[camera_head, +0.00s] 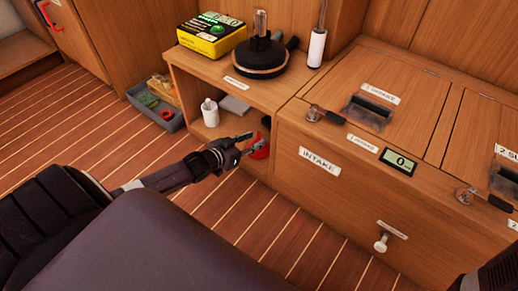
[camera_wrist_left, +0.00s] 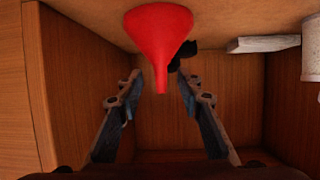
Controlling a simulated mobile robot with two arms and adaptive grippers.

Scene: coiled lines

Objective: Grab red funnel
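The red funnel (camera_head: 261,149) is in the open lower compartment of the wooden cabinet, near its right side. In the left wrist view the funnel (camera_wrist_left: 160,27) shows with its wide cone at the top and its narrow spout pointing down the picture. My left gripper (camera_head: 252,141) reaches to the front of the compartment and partly covers the funnel in the head view. In the left wrist view my left gripper (camera_wrist_left: 160,80) is open, with the spout between its two fingertips and a gap on each side. My right gripper is not clearly seen.
A white bottle (camera_head: 210,112) and a grey block (camera_head: 234,105) stand left of the funnel in the compartment. A small black thing (camera_wrist_left: 183,50) is close to the funnel. The cabinet walls (camera_wrist_left: 70,95) bound the space. A grey bin (camera_head: 172,123) is on the floor.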

